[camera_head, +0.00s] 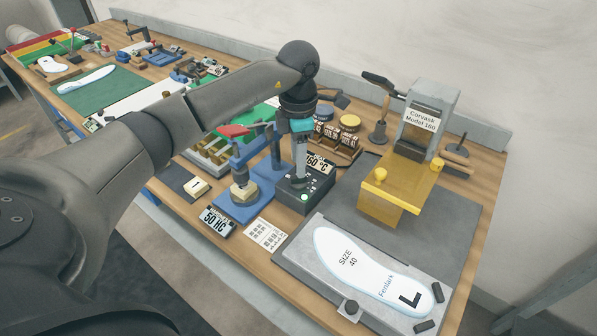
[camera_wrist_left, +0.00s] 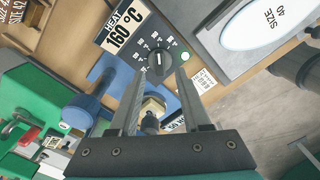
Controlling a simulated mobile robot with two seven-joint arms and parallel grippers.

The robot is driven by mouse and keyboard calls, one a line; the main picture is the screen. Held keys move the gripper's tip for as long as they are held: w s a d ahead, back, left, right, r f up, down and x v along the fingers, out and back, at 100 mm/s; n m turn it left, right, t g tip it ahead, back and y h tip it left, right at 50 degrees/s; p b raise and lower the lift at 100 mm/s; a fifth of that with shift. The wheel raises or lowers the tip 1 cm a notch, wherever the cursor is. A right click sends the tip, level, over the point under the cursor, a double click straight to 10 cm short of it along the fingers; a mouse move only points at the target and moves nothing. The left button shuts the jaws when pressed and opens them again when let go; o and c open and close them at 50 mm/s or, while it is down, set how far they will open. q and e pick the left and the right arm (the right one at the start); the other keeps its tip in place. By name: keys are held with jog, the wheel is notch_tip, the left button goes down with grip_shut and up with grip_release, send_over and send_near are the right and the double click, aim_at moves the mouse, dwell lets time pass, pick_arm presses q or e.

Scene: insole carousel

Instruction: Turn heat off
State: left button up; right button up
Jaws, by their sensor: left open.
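The heat control is a small black box (camera_head: 318,190) with a printed dial and a glowing green lamp (camera_head: 305,197). In the left wrist view its round dark knob (camera_wrist_left: 159,63) shows close up, and the lit lamp (camera_wrist_left: 184,56) sits to its right. A sign (camera_wrist_left: 122,34) reading "HEAT 160 °C" stands beside it. My left gripper (camera_head: 299,181) points down over the box with its fingers apart. In the wrist view the fingertips (camera_wrist_left: 160,78) lie either side of the knob; whether they touch it, I cannot tell. My right gripper is not in view.
A blue press-like fixture (camera_head: 244,190) stands just left of the box. A yellow and grey machine (camera_head: 399,184) stands to the right. A grey plate (camera_head: 306,255) with a white insole (camera_head: 353,262) lies in front.

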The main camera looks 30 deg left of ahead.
aim_at(299, 180)
pick_arm(q)
jog(key=shift+f, duration=2)
jog(key=shift+c, duration=0.4)
grip_shut()
